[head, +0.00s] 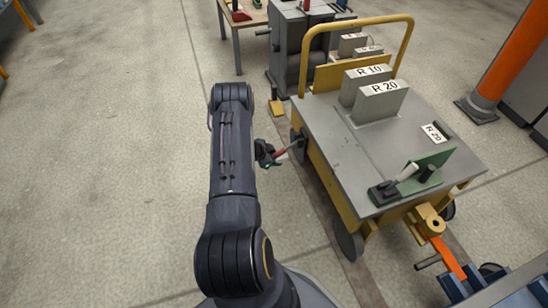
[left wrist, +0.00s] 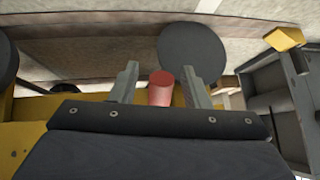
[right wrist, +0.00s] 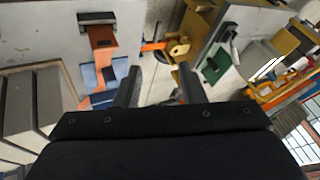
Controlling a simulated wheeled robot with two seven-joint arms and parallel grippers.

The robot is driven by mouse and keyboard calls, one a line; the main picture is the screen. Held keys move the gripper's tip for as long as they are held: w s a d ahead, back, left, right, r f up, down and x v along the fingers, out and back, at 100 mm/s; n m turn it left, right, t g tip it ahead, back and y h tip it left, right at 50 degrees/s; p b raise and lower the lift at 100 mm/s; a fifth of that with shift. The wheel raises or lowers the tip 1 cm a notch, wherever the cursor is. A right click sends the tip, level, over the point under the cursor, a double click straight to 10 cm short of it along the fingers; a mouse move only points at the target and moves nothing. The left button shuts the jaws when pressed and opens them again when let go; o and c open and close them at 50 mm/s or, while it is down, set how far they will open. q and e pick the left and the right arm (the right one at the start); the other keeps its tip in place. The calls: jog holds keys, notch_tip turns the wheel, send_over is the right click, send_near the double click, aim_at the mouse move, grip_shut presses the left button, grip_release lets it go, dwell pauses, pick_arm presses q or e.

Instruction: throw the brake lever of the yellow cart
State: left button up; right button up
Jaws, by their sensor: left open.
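The yellow cart (head: 345,185) with a grey top stands right of centre in the head view. Its brake lever, with a red grip (head: 281,156), sticks out from the cart's left side, low near a wheel. My left gripper (head: 270,154) is at that lever, open. In the left wrist view the red grip (left wrist: 160,88) shows between the two open fingers, with a gap on each side. The lever's lower part is hidden behind the gripper body. My right gripper (right wrist: 159,68) is open and empty in its wrist view, and outside the head view.
Grey blocks marked R 10 (head: 366,72) and R 20 (head: 382,101) stand on the cart top, and a green bracket (head: 432,164) is at its near end. An orange post (head: 512,55) stands at right. The floor left of my arm is clear.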

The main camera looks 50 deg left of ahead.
pick_arm(q)
jog(key=p+v, duration=0.3)
jog(key=v, duration=0.4)
jog(key=shift+s+r, duration=0.25)
jog(key=shift+s, duration=0.05)
jog(key=shift+s+a, duration=0.1)
dwell(0.5)
